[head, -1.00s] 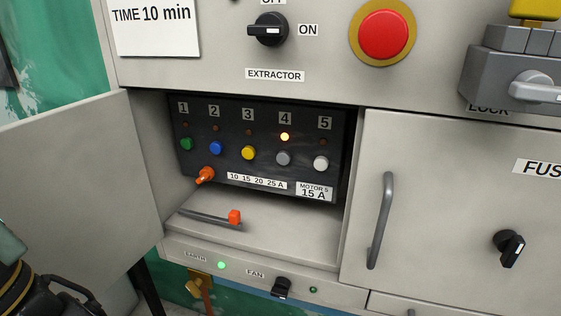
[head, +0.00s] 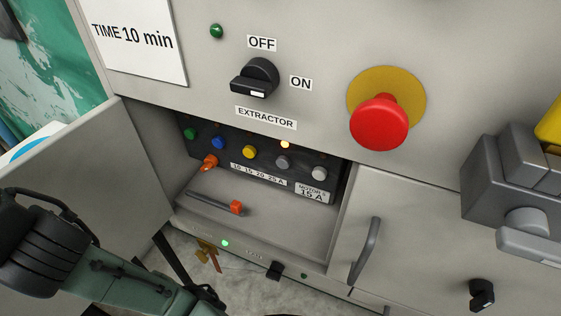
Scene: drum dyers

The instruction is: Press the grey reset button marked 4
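The grey reset button (head: 282,162) is on the dark panel (head: 262,183) inside the open compartment. It is fourth from the left, between a yellow button (head: 250,152) and a white one (head: 319,173). A lit orange lamp (head: 285,144) glows just above it. The number plates are now hidden behind the compartment's top edge; the earlier frame shows a 4 above this button. My arm enters at the lower left, in front of the open door, well apart from the button. My gripper is not in view.
The open door (head: 85,200) stands left of the compartment. An orange-tipped rod (head: 212,202) lies on its floor, and an orange knob (head: 210,161) is on the panel. The extractor switch (head: 254,80) and red mushroom button (head: 379,123) protrude above. A handle (head: 364,250) sits to the right.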

